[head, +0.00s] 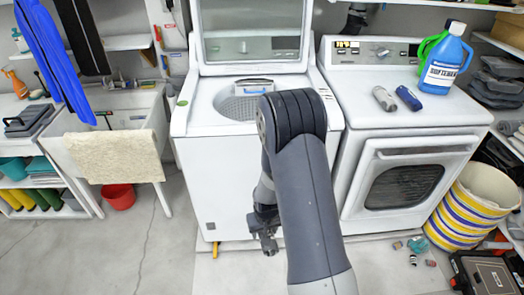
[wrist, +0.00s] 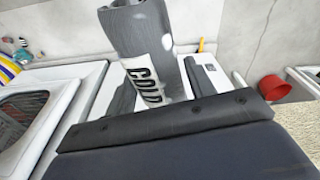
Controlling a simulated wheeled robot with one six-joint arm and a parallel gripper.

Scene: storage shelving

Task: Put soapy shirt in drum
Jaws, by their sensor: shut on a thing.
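My gripper (head: 267,246) hangs low in front of the white top-loading washer (head: 206,190). In the wrist view it is shut on a grey, tube-like thing (wrist: 138,30) with a white label reading "COLD". Dark finger parts show on both sides of it. I cannot tell whether this is a shirt, and no suds show on it. In the head view the held thing is hardly visible. The washer's lid is raised and its perforated drum (head: 234,108) is open at the top. My arm hides part of the drum. A blue garment (head: 50,50) hangs at the upper left.
A white dryer (head: 350,190) stands to the right. On it are a grey roll (head: 384,98), a blue roll (head: 408,98) and a blue bottle (head: 446,65). A striped basket (head: 462,215) stands at right. A sink (head: 120,120) with a draped cloth (head: 115,157) is at left.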

